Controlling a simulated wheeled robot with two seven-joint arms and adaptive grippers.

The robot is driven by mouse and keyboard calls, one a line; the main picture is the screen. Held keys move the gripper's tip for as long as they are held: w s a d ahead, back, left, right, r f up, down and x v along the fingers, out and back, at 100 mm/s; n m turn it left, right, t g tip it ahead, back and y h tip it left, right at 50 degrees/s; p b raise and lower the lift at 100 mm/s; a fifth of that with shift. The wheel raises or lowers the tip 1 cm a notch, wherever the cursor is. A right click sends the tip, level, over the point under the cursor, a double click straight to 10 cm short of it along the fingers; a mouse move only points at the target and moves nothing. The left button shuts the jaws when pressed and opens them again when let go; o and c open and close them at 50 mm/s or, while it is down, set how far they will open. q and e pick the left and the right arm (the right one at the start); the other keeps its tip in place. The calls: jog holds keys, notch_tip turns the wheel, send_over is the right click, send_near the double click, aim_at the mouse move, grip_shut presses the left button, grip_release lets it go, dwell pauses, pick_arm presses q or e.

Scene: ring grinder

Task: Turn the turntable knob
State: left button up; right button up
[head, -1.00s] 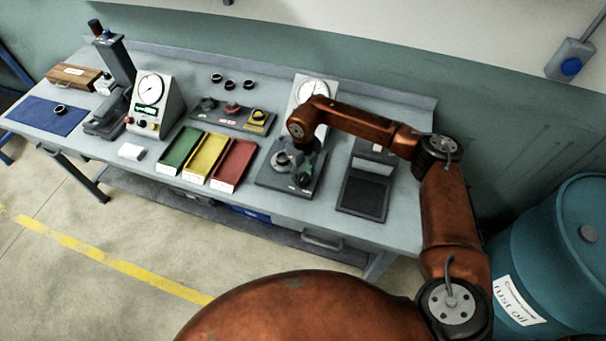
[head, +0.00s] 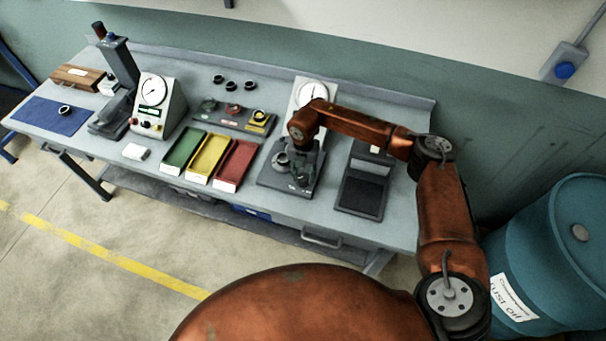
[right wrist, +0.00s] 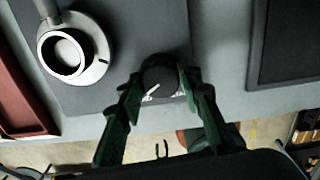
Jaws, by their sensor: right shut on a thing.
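The dark round knob (right wrist: 160,77) with a white pointer line sits at the front of a grey gauge base, in the middle of the right wrist view. The pointer slants toward the lower left. My right gripper (right wrist: 161,88) has green fingers on both sides of the knob and is shut on it. In the head view the right gripper (head: 302,176) reaches down over the base and hides the knob. The pale round turntable (right wrist: 94,72) stands left of the knob, with a ring-shaped part (right wrist: 63,53) on it. My left gripper is not in view.
A dial gauge (head: 312,91) stands behind the base, partly hidden by my arm. A red tray (head: 235,163) lies left of it and a dark grey box (head: 361,194) right of it. A blue drum (head: 550,250) stands right of the bench (head: 120,168).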

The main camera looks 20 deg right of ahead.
aim_at(303, 176)
jog(key=shift+w+r+m, duration=0.1)
jog(key=shift+m, duration=0.6)
jog(key=o, duration=1.2)
jog(key=shift+c, duration=0.2)
notch_tip(303, 176, up, 12)
